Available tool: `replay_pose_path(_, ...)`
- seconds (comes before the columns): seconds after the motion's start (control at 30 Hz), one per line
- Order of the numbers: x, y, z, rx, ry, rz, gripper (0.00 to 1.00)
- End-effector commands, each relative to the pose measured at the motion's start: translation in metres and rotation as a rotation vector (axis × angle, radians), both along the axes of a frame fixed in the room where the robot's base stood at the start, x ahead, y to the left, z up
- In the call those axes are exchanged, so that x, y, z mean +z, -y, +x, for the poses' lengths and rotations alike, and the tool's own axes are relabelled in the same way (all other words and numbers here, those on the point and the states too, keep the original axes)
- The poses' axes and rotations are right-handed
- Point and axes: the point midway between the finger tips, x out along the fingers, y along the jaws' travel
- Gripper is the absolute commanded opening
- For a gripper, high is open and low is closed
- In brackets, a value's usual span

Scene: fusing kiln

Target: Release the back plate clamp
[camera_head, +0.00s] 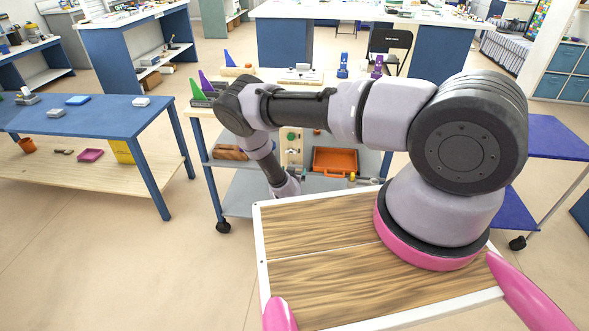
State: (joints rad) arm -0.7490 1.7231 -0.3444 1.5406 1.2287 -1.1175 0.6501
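I cannot pick out the back plate clamp for certain. A small blue upright piece (342,66) and a purple upright piece (377,67) stand on the far part of the trolley's top. They may be clamps, but they are too small to tell. A cream panel (292,148) with small green and dark parts stands lower in the trolley, partly behind my arm. My arm reaches left across the trolley and bends down in front of it. My gripper is out of sight below the wrist, behind the near edge of my wooden deck.
A blue table (95,116) is at left. A blue cart (557,137) is at right. Floor at lower left is clear.

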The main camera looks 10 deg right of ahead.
Motion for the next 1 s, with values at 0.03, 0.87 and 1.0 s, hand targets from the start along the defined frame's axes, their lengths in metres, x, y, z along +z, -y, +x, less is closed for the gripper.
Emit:
replay_pose_path(0.03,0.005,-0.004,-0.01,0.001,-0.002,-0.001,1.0)
replay_pose_path(0.87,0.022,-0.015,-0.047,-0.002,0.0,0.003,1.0)
replay_pose_path(1.0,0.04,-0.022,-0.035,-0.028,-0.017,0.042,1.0)
